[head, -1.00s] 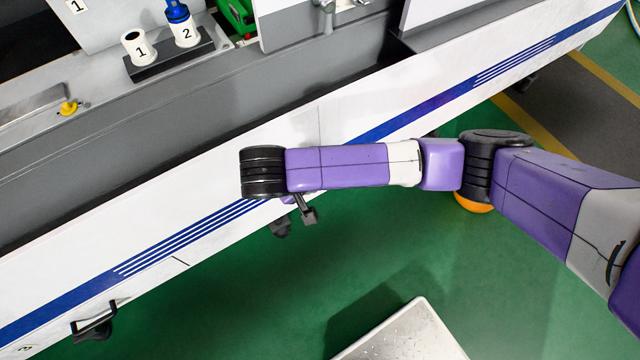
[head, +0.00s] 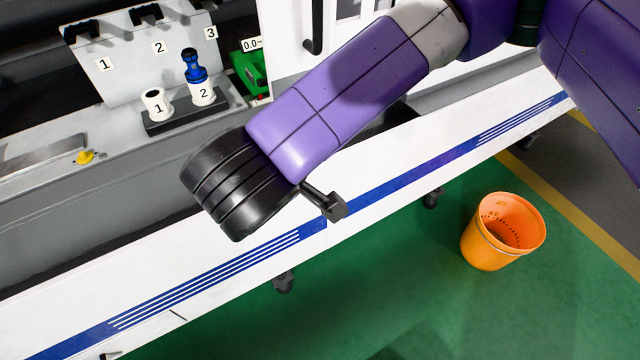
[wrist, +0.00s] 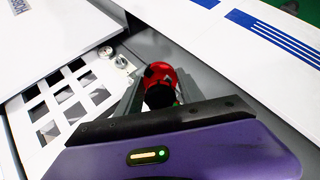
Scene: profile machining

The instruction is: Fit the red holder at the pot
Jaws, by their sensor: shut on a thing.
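The red holder (wrist: 161,72) shows in the wrist view between the fingers of my gripper (wrist: 158,84), which is shut on it. Its near end is dark. In the head view my arm hides the gripper and the red holder. White pot 1 (head: 155,106) looks empty and stands upright on a dark base (head: 185,119). White pot 2 (head: 203,94) beside it holds a blue holder (head: 195,68). No pot shows in the wrist view, and the red holder's distance to the pots cannot be told.
A grey plate (head: 132,55) with numbers 1 to 3 stands behind the pots, with a green device (head: 248,72) to the right. A yellow knob (head: 85,157) is on the ledge. The wrist view shows a panel with square openings (wrist: 62,95). An orange bucket (head: 487,248) stands on the floor.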

